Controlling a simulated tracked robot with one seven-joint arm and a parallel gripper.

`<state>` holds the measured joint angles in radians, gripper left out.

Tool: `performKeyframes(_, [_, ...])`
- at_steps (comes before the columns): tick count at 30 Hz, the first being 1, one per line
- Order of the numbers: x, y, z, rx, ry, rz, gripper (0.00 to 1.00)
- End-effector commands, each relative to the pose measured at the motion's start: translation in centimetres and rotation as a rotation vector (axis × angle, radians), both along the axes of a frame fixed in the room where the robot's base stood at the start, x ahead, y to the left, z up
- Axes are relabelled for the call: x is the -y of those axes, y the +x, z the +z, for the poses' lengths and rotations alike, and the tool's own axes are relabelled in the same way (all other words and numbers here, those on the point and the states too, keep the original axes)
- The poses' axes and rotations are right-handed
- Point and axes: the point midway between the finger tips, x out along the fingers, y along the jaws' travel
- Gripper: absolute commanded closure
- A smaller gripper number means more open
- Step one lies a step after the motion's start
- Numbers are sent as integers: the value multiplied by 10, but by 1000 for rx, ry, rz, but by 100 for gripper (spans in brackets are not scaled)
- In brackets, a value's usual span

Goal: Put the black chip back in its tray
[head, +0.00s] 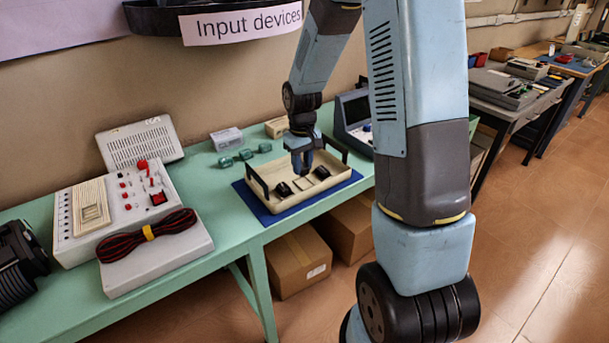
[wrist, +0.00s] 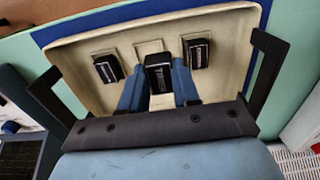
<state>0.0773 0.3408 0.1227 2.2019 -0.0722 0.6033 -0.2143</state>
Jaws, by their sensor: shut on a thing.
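My gripper (head: 302,165) points down over the cream tray (head: 268,212), with its blue fingers shut on a black chip. In the wrist view, the held chip (wrist: 158,76) sits between the two fingertips, near the tray's middle. Two other black chips lie in the tray on raised square pads, one on the left (wrist: 108,68) and one on the right (wrist: 197,52). A bare square pad (wrist: 148,47) shows between them, partly hidden by the held chip. Whether the held chip touches the tray is unclear.
The tray has upright black handles (head: 257,184) at its ends and lies on a blue mat (head: 264,217) on the green table (head: 232,235). Small green pieces (head: 245,154), a grey console (head: 354,112) and a control panel with cable (head: 120,205) stand around it.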

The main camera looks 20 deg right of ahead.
Motion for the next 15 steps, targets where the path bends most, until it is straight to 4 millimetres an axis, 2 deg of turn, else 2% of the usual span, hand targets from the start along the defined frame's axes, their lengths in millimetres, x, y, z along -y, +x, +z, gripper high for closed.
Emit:
performKeyframes(3, [6,10,-15,-2,0,-1,98])
performKeyframes(15, [14,22,-37,-2,-1,0,98])
